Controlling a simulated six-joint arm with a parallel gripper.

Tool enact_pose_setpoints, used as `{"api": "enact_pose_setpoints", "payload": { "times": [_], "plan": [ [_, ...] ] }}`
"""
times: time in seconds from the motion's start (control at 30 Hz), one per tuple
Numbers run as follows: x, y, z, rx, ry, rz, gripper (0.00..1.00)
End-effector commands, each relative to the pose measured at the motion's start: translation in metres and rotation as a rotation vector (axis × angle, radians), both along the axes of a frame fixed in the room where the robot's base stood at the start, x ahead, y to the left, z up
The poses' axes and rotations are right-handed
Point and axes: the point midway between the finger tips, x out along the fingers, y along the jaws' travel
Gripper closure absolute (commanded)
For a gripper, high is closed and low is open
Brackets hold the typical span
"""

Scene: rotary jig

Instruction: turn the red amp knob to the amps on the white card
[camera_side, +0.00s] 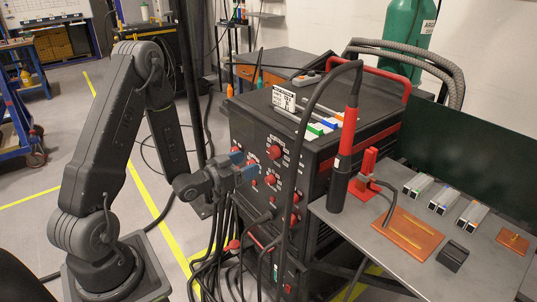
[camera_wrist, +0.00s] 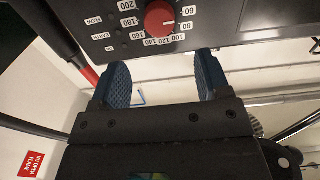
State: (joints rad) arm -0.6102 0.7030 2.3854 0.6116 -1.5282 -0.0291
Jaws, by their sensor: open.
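The red amp knob (camera_wrist: 159,18) is at the top of the wrist view, ringed by white number labels from 60 to 200. A pale mark on its face points roughly right, toward the 60 and 80 side; the exact reading is unclear. In the side view it appears to be the large upper knob (camera_side: 274,152) on the black machine's front. The white card (camera_side: 284,98) stands on the machine's top; its print is too small to read. My gripper (camera_side: 243,165) is open and empty before the panel; its blue fingers (camera_wrist: 162,68) are apart from the knob.
Several smaller red knobs (camera_side: 270,180) sit on the panel near my gripper. Cables (camera_side: 215,240) hang below it. A red and black torch (camera_side: 345,150) stands right of the machine, beside a grey table (camera_side: 375,245) with small blocks.

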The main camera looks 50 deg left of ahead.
Motion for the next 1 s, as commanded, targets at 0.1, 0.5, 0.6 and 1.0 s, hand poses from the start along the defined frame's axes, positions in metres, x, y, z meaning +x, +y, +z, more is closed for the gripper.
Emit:
{"api": "enact_pose_setpoints", "payload": {
  "times": [0.1, 0.5, 0.6, 1.0],
  "plan": [
    [0.027, -0.001, 0.0, 0.002, -0.002, -0.004, 0.3],
    [0.082, -0.001, 0.0, 0.0, 0.002, -0.001, 0.3],
    [0.085, 0.0, 0.0, -0.001, 0.003, 0.0, 0.3],
    [0.086, 0.0, 0.0, -0.001, 0.003, 0.001, 0.43]
  ]
}}
